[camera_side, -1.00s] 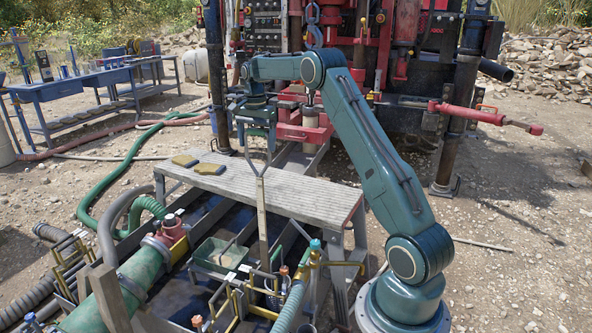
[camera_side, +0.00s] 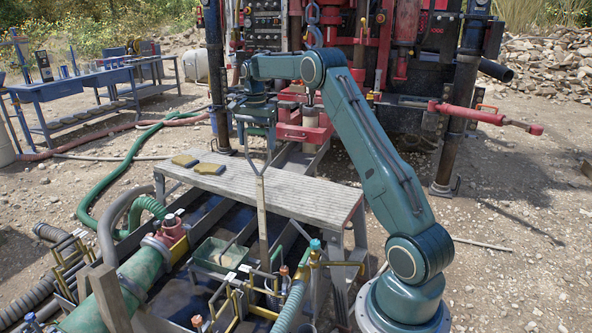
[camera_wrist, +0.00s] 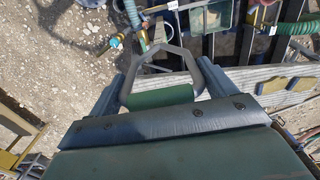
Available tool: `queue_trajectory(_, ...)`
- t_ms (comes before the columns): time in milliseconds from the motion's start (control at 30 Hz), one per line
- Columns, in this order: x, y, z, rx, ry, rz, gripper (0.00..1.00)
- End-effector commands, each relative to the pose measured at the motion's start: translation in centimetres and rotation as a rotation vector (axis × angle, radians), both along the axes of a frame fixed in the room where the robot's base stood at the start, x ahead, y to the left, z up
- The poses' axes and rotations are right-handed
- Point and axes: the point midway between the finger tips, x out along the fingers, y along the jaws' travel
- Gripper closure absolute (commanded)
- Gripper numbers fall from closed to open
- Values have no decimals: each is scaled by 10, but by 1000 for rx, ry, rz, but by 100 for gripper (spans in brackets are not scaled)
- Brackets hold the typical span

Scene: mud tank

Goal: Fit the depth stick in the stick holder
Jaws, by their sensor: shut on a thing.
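The depth stick (camera_side: 262,215) is a long flat pale strip with a grey loop handle at its top. It hangs close to upright in front of the grey walkway, its lower end down among the tank fittings. My gripper (camera_side: 258,142) is shut on the handle. In the wrist view the handle loop (camera_wrist: 190,62) shows between the jaws of my gripper (camera_wrist: 160,92). Yellow and dark bracket frames (camera_side: 262,283) stand around the stick's lower end. The stick holder seems to be among them, but I cannot tell which it is or whether the stick is inside it.
The ribbed walkway (camera_side: 290,195) crosses the tank behind the stick, with two yellowish pads (camera_side: 198,164) on it. A green tray (camera_side: 215,255) is left of the stick. A large green pipe (camera_side: 100,300) and a hose (camera_side: 290,308) flank the fittings.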

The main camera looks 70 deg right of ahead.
Motion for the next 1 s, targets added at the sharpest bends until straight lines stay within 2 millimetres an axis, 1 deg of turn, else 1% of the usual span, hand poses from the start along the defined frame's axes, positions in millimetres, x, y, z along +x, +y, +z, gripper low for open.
queue_trajectory(167, 0, 0, 1, -1, -1, 0, 55)
queue_trajectory(367, 0, 0, 7, -1, -1, 0, 55)
queue_trajectory(567, 0, 0, 21, -2, -3, 0, 55)
queue_trajectory(900, 0, 0, 53, -2, -3, 0, 55)
queue_trajectory(1000, 0, 0, 57, -1, -1, 0, 55)
